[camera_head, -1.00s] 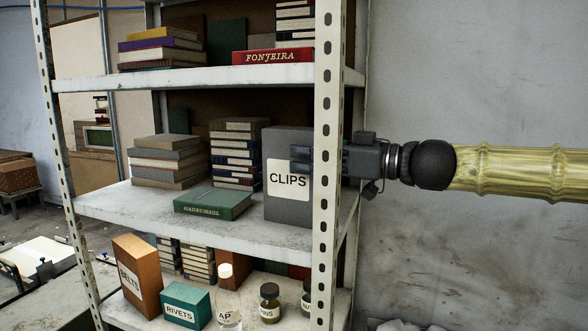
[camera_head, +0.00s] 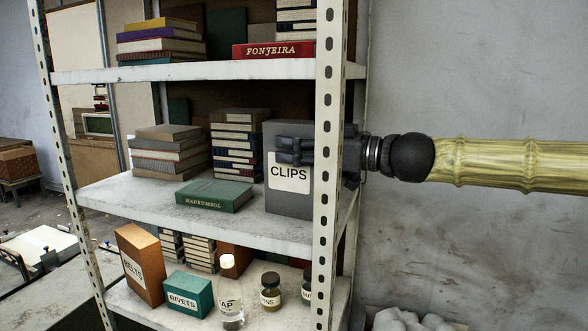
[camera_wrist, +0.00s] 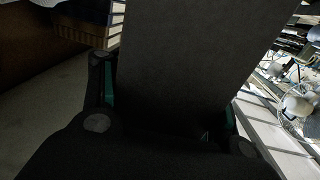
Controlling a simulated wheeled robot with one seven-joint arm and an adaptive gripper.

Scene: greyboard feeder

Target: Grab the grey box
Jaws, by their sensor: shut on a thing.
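The grey box (camera_head: 284,199), labelled CLIPS, stands upright on the middle shelf (camera_head: 140,205) at its right end, just behind the perforated front post. My gripper (camera_head: 293,150) reaches in from the right, past the post. It is shut on the box, with a finger lying across the front face above the label. In the wrist view the box's dark side (camera_wrist: 195,60) fills the space between my fingers. The far finger is hidden behind the box in the head view.
The perforated post (camera_head: 327,170) stands close in front of my gripper. A green book (camera_head: 214,196) lies left of the box, and a book stack (camera_head: 239,145) stands behind it. The upper shelf (camera_head: 200,72) is overhead.

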